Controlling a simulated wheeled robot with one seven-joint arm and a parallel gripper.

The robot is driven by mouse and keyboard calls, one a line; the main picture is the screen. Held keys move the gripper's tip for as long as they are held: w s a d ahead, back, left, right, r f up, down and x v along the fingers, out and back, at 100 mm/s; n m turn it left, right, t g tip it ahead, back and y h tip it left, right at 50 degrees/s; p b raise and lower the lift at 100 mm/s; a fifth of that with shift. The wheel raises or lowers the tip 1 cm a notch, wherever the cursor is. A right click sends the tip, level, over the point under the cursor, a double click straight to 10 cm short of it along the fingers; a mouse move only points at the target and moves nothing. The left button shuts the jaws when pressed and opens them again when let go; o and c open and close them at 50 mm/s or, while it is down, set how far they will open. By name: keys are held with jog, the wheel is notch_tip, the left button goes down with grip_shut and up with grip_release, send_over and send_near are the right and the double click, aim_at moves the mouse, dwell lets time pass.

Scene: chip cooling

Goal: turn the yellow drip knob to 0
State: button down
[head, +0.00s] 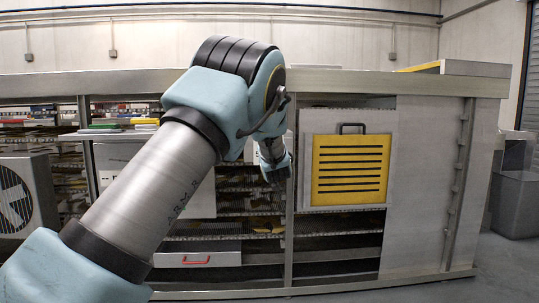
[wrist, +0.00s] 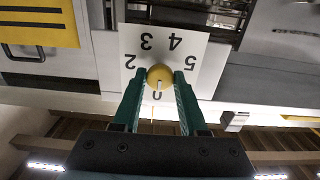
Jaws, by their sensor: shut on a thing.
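The yellow drip knob (wrist: 160,75) is a round knob on a white dial plate (wrist: 205,72) in the wrist view. The printed 2, 3, 4 and 5 show around it, and a 0 shows just below it, between the fingers. A pale mark on the knob's lower side appears to point toward the 0. My gripper (wrist: 159,80) is shut on the knob, one green finger on each side. In the head view my gripper (head: 277,177) is small and dark, in front of the rack by the middle post, and the knob cannot be made out there.
A yellow panel with black stripes and a handle (head: 350,170) is right of my gripper. Mesh shelves (head: 250,210) with chips stand behind my arm. A grey bin (head: 515,205) stands at the far right.

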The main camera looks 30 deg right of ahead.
jog(key=shift+f, duration=0.15)
jog(key=shift+c, duration=2.2)
grip_release()
jog(key=v, duration=1)
jog(key=shift+s, duration=0.35)
jog(key=shift+a, duration=0.2)
